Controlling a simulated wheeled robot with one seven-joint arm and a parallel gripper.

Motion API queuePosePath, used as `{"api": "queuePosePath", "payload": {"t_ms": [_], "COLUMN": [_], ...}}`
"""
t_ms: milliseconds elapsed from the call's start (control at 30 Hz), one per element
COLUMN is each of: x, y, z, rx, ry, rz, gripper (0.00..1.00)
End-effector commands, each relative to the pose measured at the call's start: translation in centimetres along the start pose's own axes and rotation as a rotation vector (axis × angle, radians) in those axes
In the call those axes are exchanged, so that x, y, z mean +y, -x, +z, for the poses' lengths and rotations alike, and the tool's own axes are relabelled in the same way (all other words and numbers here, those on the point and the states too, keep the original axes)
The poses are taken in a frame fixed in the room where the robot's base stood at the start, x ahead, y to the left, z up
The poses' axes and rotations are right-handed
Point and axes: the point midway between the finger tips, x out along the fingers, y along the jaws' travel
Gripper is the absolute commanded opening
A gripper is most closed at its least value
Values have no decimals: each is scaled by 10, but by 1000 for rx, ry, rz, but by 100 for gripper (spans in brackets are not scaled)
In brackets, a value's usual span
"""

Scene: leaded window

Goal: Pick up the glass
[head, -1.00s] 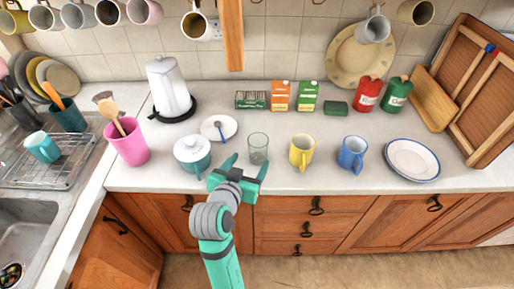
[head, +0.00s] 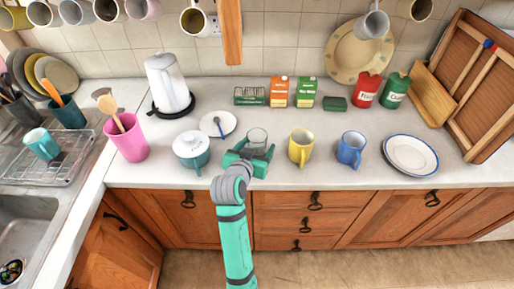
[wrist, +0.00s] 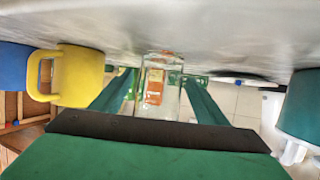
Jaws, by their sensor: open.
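In the wrist view the glass (wrist: 158,88) stands between the two green fingers of my gripper (wrist: 160,92), which are apart, one on each side. I cannot tell whether either finger touches it.
The yellow mug (head: 301,147) stands close on the right, with the blue mug (head: 351,150) beyond. Cartons (head: 279,92) stand against the wall.

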Motion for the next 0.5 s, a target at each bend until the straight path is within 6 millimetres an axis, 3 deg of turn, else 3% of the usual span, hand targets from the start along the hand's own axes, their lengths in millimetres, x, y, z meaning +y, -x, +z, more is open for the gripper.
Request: {"api": "queuePosePath", "payload": {"t_ms": [167,367,500], "x": [0,0,0], "y": [0,0,0], "z": [0,0,0], "rx": [0,0,1], "ry": [0,0,0], "rz": [0,0,0], "gripper": [65,18,18]}}
